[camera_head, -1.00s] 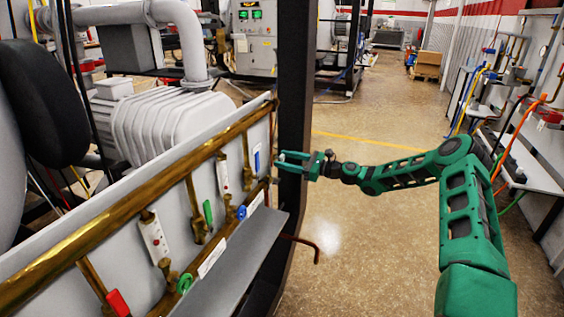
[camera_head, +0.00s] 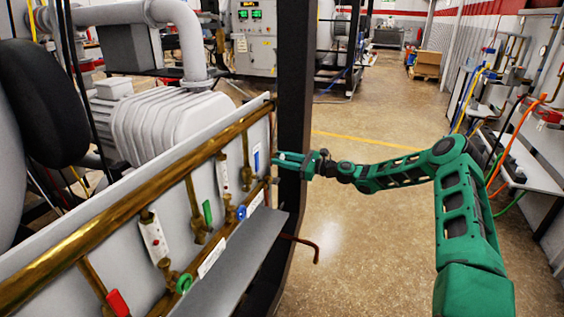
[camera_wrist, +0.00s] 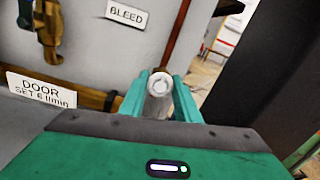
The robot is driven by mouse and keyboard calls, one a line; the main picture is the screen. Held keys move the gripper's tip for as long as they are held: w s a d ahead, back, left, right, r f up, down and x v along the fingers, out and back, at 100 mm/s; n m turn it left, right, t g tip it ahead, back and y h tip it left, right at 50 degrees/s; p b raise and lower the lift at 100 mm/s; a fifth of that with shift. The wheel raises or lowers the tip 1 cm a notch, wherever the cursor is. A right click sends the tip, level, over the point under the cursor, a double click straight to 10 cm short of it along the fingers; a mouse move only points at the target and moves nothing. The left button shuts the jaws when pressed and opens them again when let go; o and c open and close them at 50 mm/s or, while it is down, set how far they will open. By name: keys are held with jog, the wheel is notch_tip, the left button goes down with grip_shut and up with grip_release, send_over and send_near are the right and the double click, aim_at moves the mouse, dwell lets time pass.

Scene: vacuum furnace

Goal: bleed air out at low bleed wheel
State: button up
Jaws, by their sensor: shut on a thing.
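In the wrist view a small pale round wheel (camera_wrist: 159,84) faces the camera, between the two green fingers of my gripper. A "BLEED" label (camera_wrist: 126,14) is on the grey panel above and left of it. In the head view my gripper (camera_head: 282,160) is at the far end of the panel (camera_head: 231,155), beside the dark post. Its fingers are close together, shut on the wheel.
A thick brass pipe (camera_head: 125,209) runs along the panel, with a blue knob (camera_head: 241,212), green knob (camera_head: 184,283) and red handle (camera_head: 118,302) below it. A grey ledge (camera_head: 235,262) juts out in front. The dark post (camera_head: 295,110) stands close by my gripper. Floor lies open to the right.

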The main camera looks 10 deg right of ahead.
jog(key=n, duration=0.9)
jog(key=shift+n, duration=0.3)
jog(key=n, duration=0.5)
jog(key=shift+a, duration=0.1)
jog(key=shift+f+n, duration=0.15)
jog(key=shift+n, duration=2.35)
jog(key=shift+s, duration=0.1)
jog(key=o, duration=1)
jog(key=shift+o, duration=0.2)
